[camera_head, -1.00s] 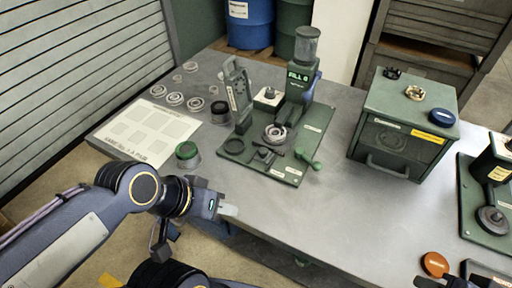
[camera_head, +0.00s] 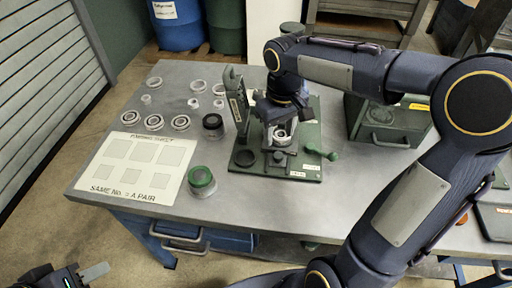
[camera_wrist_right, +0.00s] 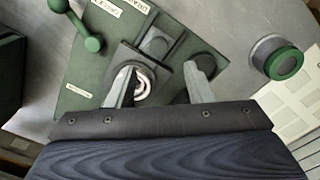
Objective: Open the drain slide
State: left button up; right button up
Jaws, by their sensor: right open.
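The green grinder (camera_head: 312,140) stands on the table, its base plate carrying small labels too blurred to read surely. A dark slide block with a grey handle (camera_wrist_right: 155,42) lies at the front of the plate; I take it for the drain slide. In the head view it shows just in front of the ring cup (camera_head: 280,135). My right gripper (camera_wrist_right: 160,88) is open and empty above the plate, its left finger by the metal ring (camera_wrist_right: 143,84); contact is unclear. My left gripper (camera_head: 92,274) is at the lower left, off the table, its jaws only partly visible.
A green-topped jar (camera_head: 201,181) and a white pairing sheet (camera_head: 135,165) lie left of the grinder. A green crank handle (camera_head: 322,152) sticks out at the plate's right. Several rings lie at the back left. A green box (camera_head: 390,122) stands to the right.

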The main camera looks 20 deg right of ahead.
aim_at(278, 155)
notch_tip(278, 155, down, 7)
jog(key=shift+s+d+f, duration=0.1)
jog(key=shift+c, duration=0.5)
grip_shut()
